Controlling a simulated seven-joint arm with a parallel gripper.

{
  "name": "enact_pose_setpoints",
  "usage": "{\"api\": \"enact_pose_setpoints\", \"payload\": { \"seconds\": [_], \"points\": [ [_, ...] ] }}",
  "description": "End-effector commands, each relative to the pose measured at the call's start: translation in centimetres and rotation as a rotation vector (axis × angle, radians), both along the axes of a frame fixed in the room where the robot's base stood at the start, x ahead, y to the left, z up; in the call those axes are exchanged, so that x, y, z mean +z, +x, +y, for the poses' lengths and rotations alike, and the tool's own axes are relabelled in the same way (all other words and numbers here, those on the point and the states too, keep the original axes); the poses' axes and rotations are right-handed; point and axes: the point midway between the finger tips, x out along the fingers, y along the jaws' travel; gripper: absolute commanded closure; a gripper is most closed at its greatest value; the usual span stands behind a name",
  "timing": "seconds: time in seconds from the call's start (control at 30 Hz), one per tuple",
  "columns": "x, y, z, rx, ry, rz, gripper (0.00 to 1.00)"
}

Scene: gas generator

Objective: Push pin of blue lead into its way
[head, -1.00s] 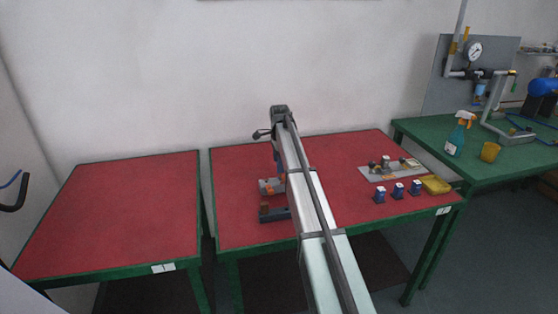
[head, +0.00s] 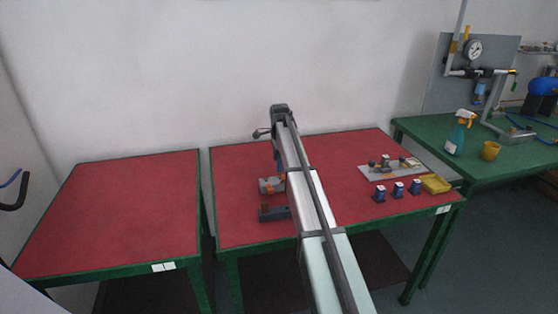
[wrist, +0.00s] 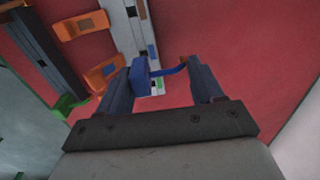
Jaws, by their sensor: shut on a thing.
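My gripper (wrist: 165,72) shows in the wrist view with its two dark fingers apart and the blue lead (wrist: 168,71) between them. The lead has a blue block-like end (wrist: 140,76) against the left finger and a thin blue strand running to a small brown tip by the right finger. A pale grey strip with dark and coloured patches (wrist: 122,30) lies just beyond the left finger. I cannot tell whether the pin touches any way. In the head view my arm hides most of the gripper and the lead.
Two orange pieces (wrist: 82,25) and a green piece (wrist: 66,107) lie left of my gripper. In the head view, a dark blue block (head: 273,214) lies on the red table. Several small blue items and a yellow tray (head: 436,184) stand right. The left red table (head: 115,215) is bare.

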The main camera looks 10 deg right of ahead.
Motion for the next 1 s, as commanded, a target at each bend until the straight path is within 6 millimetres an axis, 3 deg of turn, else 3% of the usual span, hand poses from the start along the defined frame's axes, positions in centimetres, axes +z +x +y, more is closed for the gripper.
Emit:
{"api": "enact_pose_setpoints", "payload": {
  "seconds": [1.0],
  "points": [
    [-2.4, 0.0, 0.0, 0.000, 0.000, 0.000, 0.64]
  ]
}}
